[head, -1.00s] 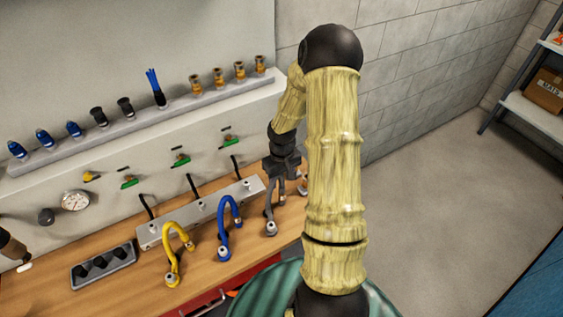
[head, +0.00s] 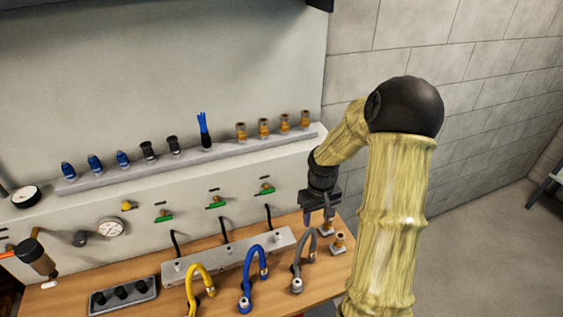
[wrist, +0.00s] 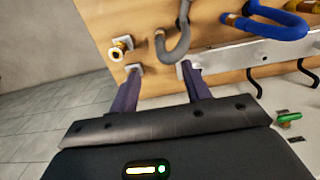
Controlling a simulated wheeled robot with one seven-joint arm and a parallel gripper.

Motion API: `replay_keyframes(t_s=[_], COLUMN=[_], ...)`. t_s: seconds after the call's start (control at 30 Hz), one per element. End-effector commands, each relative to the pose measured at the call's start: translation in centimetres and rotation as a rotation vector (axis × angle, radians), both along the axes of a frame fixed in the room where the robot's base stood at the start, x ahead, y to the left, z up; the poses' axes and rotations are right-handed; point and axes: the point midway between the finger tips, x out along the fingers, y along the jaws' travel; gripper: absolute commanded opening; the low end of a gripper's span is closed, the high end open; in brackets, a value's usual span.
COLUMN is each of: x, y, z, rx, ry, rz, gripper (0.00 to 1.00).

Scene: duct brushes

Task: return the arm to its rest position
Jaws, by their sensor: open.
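My gripper (head: 319,222) hangs at the right end of the bench, fingers pointing down. It is open, and the wrist view shows two separated purple fingers (wrist: 160,75) with nothing held between them. The grey hose (head: 307,243) stands just below and left of it in the head view and shows beyond the fingers in the wrist view (wrist: 178,42). A brass fitting (head: 338,242) stands on the bench just right of the fingers. My arm reaches out from the lower right, with its elbow raised.
The blue hose (head: 250,272) and yellow hose (head: 197,284) stand left along the bench (head: 72,294). Behind is a ledge (head: 90,183) with blue, black and brass fittings. A black tray (head: 123,297) lies front left. Open floor (head: 478,245) is at right.

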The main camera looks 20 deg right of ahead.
Motion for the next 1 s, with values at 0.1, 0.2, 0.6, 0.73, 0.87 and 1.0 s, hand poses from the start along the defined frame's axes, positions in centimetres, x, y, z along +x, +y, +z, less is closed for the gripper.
replay_keyframes(t_s=[0.1,0.2,0.6,0.73,0.87,1.0], x=[0.0,-0.4,-7.1,-10.0,-12.0,-12.5], y=[0.1,1.0,9.8,12.1,13.5,13.8], z=[0.1,0.6,6.0,7.3,7.9,8.1], rx=[-0.001,-0.008,-0.044,-0.025,-0.003,0.005], ry=[-0.001,-0.006,-0.126,-0.185,-0.222,-0.233], rz=[0.001,0.007,0.009,-0.01,-0.027,-0.035], gripper=[0.48,0.48,0.48,0.48,0.48,0.48])
